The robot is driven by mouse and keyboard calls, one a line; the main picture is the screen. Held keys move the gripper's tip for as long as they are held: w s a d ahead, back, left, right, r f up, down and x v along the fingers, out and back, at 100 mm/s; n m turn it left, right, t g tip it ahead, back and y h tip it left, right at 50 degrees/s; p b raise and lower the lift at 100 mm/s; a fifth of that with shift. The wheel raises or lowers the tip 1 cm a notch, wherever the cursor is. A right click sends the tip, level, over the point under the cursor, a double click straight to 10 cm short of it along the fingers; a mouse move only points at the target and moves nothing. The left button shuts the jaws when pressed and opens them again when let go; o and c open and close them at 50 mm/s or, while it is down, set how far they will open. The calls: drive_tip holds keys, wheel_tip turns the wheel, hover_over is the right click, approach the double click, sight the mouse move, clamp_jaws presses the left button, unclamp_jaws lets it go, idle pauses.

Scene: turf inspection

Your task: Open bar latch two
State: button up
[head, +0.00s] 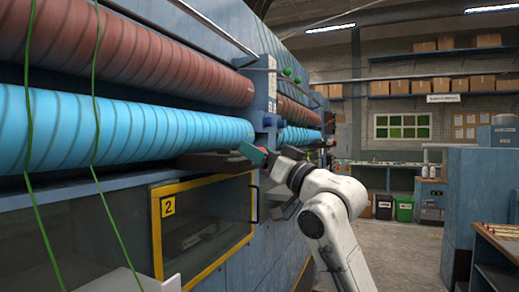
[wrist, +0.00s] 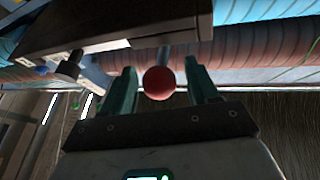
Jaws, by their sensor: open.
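A red ball knob (wrist: 159,83) on the end of a grey rod shows in the wrist view. It lies between the two teal fingers of my gripper (wrist: 160,66), with a visible gap on each side. My gripper (head: 254,153) is open. In the head view it is at the right end of a dark block (head: 212,161) below the blue roller, and the knob cannot be made out there. The dark block also shows close above the fingers in the wrist view (wrist: 110,28). A yellow-framed window panel (head: 156,232) marked 2 (head: 168,206) is below and to the left.
Blue roller (head: 130,130) and red-brown roller (head: 150,62) run along the machine above. Green cords (head: 97,100) hang in front at the left. A dark upright handle (head: 254,204) is at the panel's right edge. The floor (head: 385,245) to the right is clear.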

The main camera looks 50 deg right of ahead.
clamp_jaws()
idle(0.5)
